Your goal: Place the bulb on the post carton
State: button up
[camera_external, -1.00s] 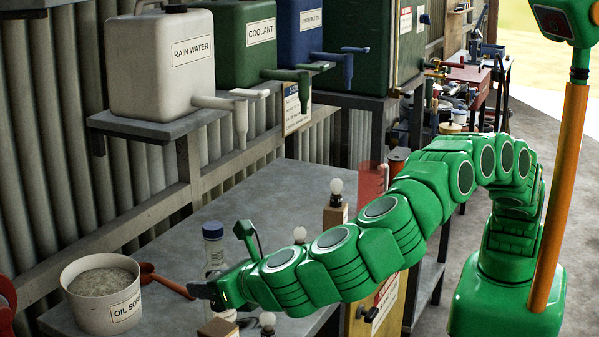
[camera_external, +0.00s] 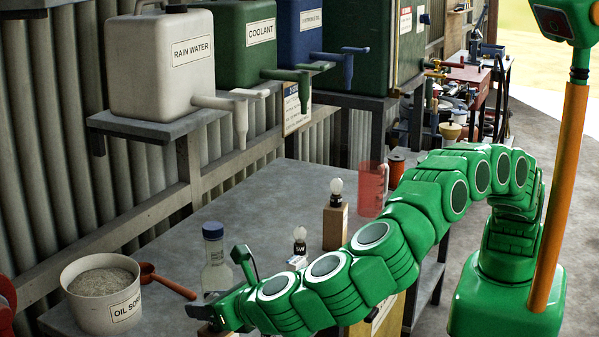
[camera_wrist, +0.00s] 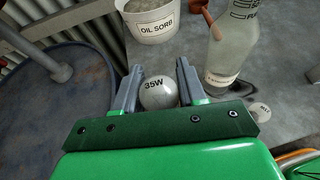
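My gripper (camera_external: 203,311) is low over the near end of the grey bench. In the wrist view its two fingers (camera_wrist: 159,68) stand apart on either side of a round white bulb marked 35W (camera_wrist: 159,94). I cannot tell whether they touch it. What the bulb stands on is hidden under the gripper. In the external view a second bulb (camera_external: 336,187) stands upright on a tall brown carton (camera_external: 335,228). A third bulb (camera_external: 300,236) stands on the bench beside it, on a small labelled base. I cannot tell which carton is the post carton.
A clear bottle with a blue cap (camera_external: 214,262) stands close behind my gripper. An OIL SORB tub (camera_external: 76,302) and a red scoop (camera_external: 170,284) lie to the left. A red jug (camera_external: 372,190) stands behind the tall carton. The bench's back middle (camera_external: 265,195) is clear.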

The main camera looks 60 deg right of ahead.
jog(key=o, duration=0.4)
jog(key=shift+r, duration=0.1)
jog(key=v, duration=0.7)
jog(key=shift+s+r, duration=0.2)
jog(key=shift+s, duration=0.05)
